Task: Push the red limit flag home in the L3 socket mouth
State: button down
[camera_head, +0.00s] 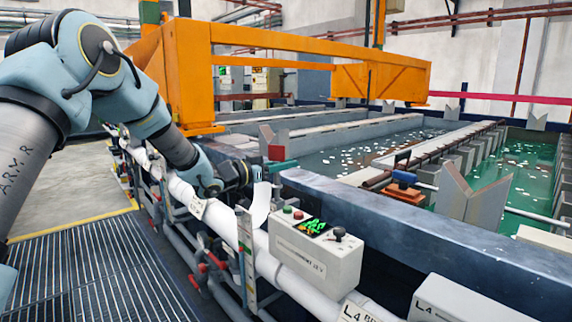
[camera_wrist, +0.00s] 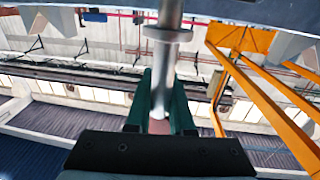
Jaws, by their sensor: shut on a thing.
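My gripper (camera_head: 284,166) has green fingers and reaches out over the tank's near edge in the head view. In the wrist view the gripper (camera_wrist: 161,80) is shut, with a pale metal rod with a round collar running up between its fingers. A small reddish piece, seemingly the red limit flag (camera_wrist: 158,127), shows low between the fingers. In the head view a red patch that looks like the flag (camera_head: 277,152) stands just above the fingers, beside a grey block. I cannot make out the L3 socket mouth or whether the flag touches it.
A control box (camera_head: 315,250) with buttons and a lit screen stands on the white pipe at the near side. A dark tank rim (camera_head: 400,227) runs diagonally. An orange gantry (camera_head: 290,38) spans behind. A V-shaped grey bracket (camera_head: 470,200) stands right. Floor grating (camera_head: 90,265) lies clear at left.

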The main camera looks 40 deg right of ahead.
jog(key=shift+f+b, duration=1.15)
jog(key=shift+f, duration=0.7)
jog(key=c, duration=0.7)
grip_release()
jog(key=w+a+b, duration=0.1)
jog(key=a+b, duration=0.1)
jog(key=a, duration=0.8)
jog(key=shift+w+a, duration=0.35)
jog(key=shift+w, duration=0.05)
